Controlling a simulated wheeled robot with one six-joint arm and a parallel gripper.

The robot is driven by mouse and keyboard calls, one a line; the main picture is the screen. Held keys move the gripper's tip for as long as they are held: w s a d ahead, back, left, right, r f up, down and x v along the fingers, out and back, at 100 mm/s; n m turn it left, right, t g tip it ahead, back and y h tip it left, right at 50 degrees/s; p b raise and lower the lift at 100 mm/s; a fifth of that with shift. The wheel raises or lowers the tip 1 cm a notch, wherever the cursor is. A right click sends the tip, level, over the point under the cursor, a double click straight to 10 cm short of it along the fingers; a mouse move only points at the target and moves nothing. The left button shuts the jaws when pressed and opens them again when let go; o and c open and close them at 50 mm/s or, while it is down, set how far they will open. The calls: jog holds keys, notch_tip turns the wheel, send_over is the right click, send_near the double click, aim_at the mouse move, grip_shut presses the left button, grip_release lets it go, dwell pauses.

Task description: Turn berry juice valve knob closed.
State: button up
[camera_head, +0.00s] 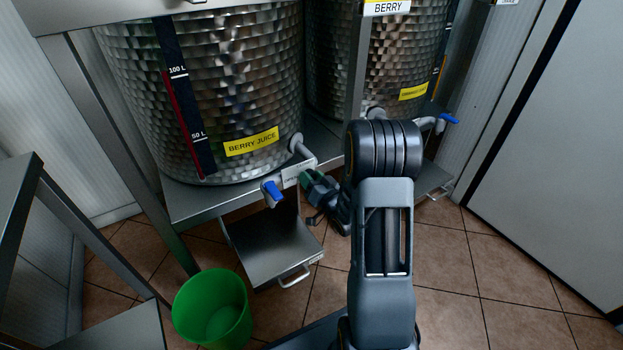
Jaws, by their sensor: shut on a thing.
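The steel berry juice tank (240,100) stands on a metal shelf, with a yellow label reading BERRY JUICE. A pale outlet pipe (303,150) leaves its lower right side and leads to a tap with a blue handle (272,192). A small white plate (297,173) with faint writing sits by the tap. My gripper (316,188) is right beside the plate and shut on a small green piece (307,178), which looks like the valve knob. It is mostly hidden by the fingers, so I cannot read its turn angle. The blue handle is apart from the fingers, to their left.
A green bucket (212,308) stands on the tiled floor. A metal tray (270,240) with a handle is below the tap. A second tank (385,70) with another blue-handled tap (449,118) is at right. Open floor (500,270) lies to the right.

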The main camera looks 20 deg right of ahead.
jog(key=shift+m, duration=2.3)
jog(key=o, duration=0.9)
jog(key=shift+s+d+f+p, duration=0.2)
jog(key=shift+s+p, duration=1.05)
jog(key=shift+s, duration=1.05)
jog(key=shift+s+d+f+p, duration=0.1)
jog(key=shift+s+d+p, duration=0.2)
jog(key=shift+s+p, duration=1.5)
jog(key=shift+s+d+f+p, duration=0.2)
jog(key=shift+s+p, duration=0.55)
jog(key=shift+s, duration=2)
